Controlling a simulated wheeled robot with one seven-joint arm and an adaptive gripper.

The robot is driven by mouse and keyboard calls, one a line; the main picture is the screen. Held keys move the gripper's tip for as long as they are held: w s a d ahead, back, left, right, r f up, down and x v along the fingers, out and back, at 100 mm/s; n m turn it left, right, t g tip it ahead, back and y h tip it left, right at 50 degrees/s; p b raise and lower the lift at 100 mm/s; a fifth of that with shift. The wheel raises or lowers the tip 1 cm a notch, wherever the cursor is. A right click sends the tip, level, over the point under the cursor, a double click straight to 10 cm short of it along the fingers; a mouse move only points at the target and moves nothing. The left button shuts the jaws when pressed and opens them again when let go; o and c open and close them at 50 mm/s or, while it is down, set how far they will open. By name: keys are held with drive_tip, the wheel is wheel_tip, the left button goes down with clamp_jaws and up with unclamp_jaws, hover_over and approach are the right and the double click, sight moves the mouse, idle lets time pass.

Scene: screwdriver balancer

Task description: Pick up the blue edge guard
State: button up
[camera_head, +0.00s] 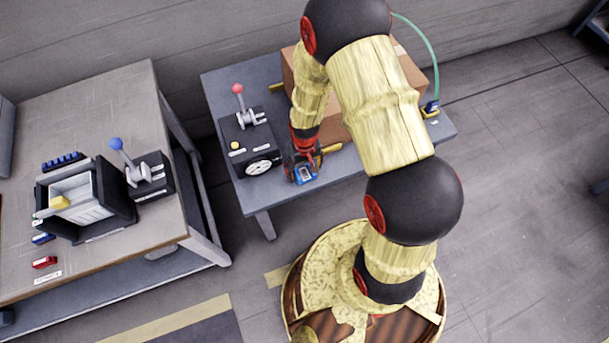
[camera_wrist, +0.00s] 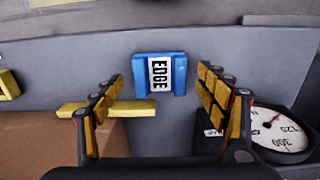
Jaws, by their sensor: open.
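The blue edge guard (camera_wrist: 178,88) shows in the wrist view, with a white label reading "EDGE". It lies on the grey table near its edge, and it also shows in the head view (camera_head: 304,174) right at my gripper. My gripper (camera_wrist: 160,77) is open, with one yellow-padded finger on each side of the guard in the wrist view. A gap shows between the guard and both fingers. In the head view, my gripper (camera_head: 301,160) is over the front of the table, and its fingers are partly hidden.
A dial gauge (camera_head: 260,167) and a box with a red-knobbed lever (camera_head: 242,120) stand left of the guard. A cardboard box (camera_head: 348,118) with a yellow bar (camera_head: 330,149) lies behind right. A separate workbench (camera_head: 110,110) stands at left.

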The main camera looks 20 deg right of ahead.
drive_tip(key=shift+f, duration=0.3)
drive_tip(key=shift+r, duration=0.1)
drive_tip(key=shift+c, duration=1.1)
drive_tip(key=c, duration=0.9)
